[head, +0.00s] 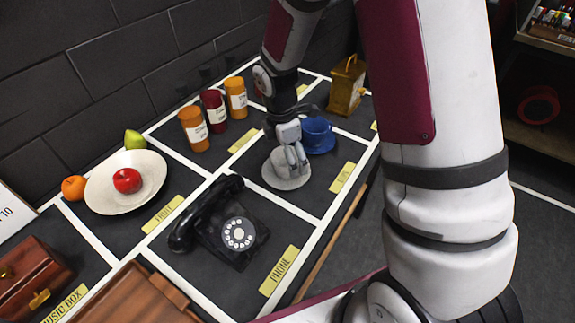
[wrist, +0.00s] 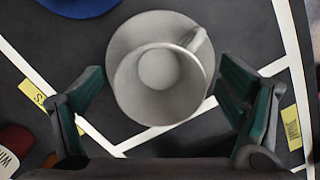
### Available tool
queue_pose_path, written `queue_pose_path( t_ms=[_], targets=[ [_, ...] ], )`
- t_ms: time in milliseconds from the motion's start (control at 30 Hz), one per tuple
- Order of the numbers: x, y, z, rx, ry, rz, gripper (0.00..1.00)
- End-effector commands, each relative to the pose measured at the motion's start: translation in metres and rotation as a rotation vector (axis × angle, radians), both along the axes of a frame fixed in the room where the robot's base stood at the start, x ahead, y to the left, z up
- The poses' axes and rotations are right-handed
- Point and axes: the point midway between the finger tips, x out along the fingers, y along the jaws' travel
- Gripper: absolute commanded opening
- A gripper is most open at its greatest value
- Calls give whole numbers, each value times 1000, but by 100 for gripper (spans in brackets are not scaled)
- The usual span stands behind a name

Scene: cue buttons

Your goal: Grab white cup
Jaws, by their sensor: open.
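The white cup (wrist: 160,81) stands upright on its white saucer (wrist: 118,43) in the wrist view, with its handle toward the upper right. In the head view the saucer (head: 270,178) shows, and the cup is mostly hidden behind my gripper (head: 293,158). My gripper (wrist: 163,108) is open above the cup, with one green-padded finger to the left of it and one to the right. I see gaps between the fingers and the cup's sides.
A blue cup (head: 316,131) on a blue saucer stands just behind the white one. A black telephone (head: 232,232) sits to the left front. Orange jars (head: 194,128), a fruit plate (head: 103,190) and a yellow lantern-like box (head: 347,85) stand in other marked squares.

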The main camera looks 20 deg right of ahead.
Motion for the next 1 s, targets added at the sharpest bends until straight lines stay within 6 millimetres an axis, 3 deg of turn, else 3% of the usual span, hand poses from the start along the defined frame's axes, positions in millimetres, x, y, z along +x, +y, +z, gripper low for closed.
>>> queue_pose_path(
  t_ms=[267,367,533,1000],
  targets=[
    [0,0,-4,0,0,0,88],
    [0,0,-4,0,0,0,70],
    [0,0,-4,0,0,-1,32],
    [1,-1,5,0,-3,-2,31]
  ],
)
